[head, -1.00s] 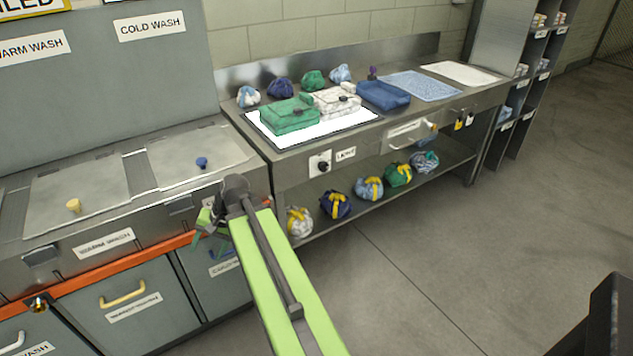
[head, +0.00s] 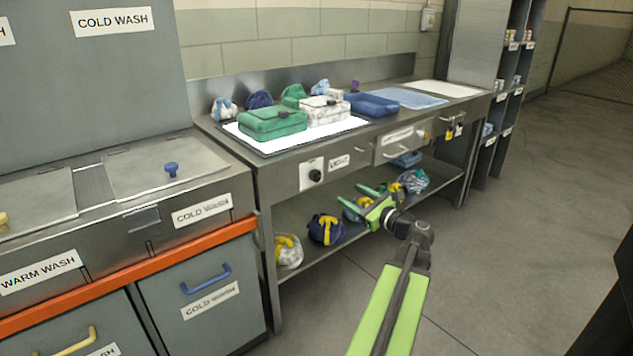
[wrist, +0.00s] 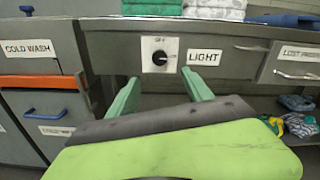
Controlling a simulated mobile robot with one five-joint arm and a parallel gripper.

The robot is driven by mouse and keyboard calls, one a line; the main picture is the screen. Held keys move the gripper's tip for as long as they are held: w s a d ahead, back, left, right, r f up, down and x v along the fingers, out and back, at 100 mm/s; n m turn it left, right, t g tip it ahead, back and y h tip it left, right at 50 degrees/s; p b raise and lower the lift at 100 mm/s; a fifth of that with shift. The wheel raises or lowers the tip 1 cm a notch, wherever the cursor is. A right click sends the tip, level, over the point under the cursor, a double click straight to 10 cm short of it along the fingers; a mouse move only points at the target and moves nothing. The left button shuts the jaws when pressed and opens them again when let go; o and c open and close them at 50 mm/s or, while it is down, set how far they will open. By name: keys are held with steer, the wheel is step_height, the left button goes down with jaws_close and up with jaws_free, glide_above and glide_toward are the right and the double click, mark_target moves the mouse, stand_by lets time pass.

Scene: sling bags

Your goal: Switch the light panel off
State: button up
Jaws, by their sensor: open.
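The light panel (head: 350,127) glows white on the steel bench, under a green bag (head: 272,122) and a white patterned bag (head: 324,110). Its black rotary knob (head: 315,175) sits on a white plate on the bench front, beside the LIGHT label (head: 339,162). In the wrist view the knob (wrist: 159,58) is ahead, above and between the fingertips. My gripper (head: 358,200) is open and empty, in front of the bench and apart from the knob. It also shows in the wrist view (wrist: 165,92).
A drawer (head: 402,143) is right of the knob. Several tied bundles lie on the lower shelf (head: 300,212). Cold wash units with a blue handle (head: 206,280) stand at left. A blue tray (head: 371,105) sits on the bench. The floor at right is clear.

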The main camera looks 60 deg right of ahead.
mark_target(318, 176)
steer(key=x, duration=1.6)
steer(key=shift+w, duration=0.35)
jaws_close()
